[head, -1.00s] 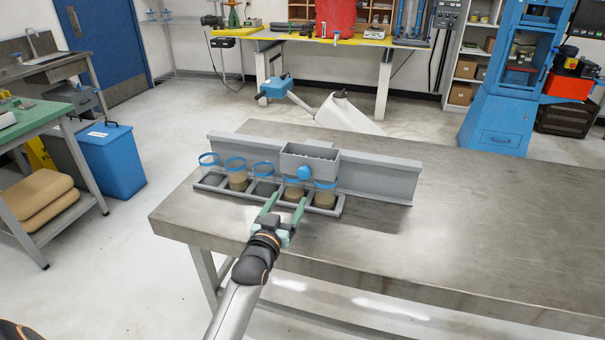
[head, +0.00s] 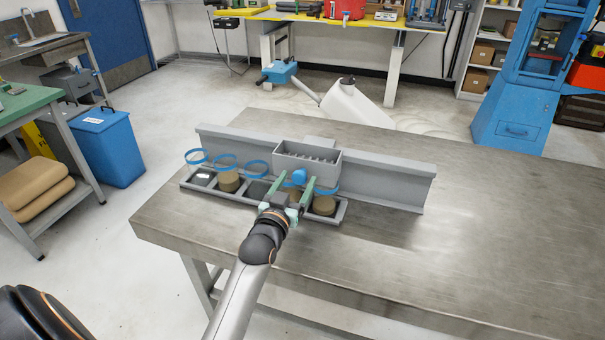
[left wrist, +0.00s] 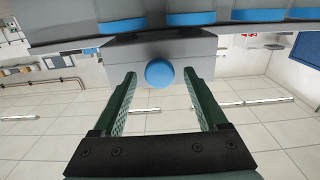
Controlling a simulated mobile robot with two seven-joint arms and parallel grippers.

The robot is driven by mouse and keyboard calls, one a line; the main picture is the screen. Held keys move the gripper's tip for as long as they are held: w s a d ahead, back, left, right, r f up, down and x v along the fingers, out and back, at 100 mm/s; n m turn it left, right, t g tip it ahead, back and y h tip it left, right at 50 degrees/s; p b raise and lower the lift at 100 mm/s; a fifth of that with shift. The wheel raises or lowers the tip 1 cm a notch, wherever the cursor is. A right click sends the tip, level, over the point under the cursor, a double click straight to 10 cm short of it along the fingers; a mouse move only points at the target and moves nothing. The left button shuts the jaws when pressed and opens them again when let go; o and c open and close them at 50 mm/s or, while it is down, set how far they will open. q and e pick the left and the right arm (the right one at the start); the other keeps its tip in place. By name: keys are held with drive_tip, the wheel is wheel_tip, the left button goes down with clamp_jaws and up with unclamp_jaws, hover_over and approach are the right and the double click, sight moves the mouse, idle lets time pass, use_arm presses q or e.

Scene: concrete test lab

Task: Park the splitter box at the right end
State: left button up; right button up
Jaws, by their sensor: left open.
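The splitter box (head: 322,166) is a grey, open-topped box with a row of slots and a blue knob (head: 299,176) on its front. It sits at the grey rail (head: 390,182), a little right of the rail's middle. The rail's right end is bare. My left gripper (head: 297,181) is open, its two green fingers reaching towards the box front on either side of the knob. In the left wrist view the knob (left wrist: 159,73) shows between the open fingertips (left wrist: 158,76), with a gap on both sides. My right gripper is not in view.
Some cups hold brown material. The metal table (head: 480,230) is clear to the right. A white container (head: 355,105) stands behind the table.

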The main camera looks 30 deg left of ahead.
use_arm(q)
drive_tip(key=shift+w+a, duration=0.1)
drive_tip(key=shift+w, duration=0.25)
clamp_jaws()
idle(0.5)
drive_tip(key=shift+r, duration=0.1)
idle(0.7)
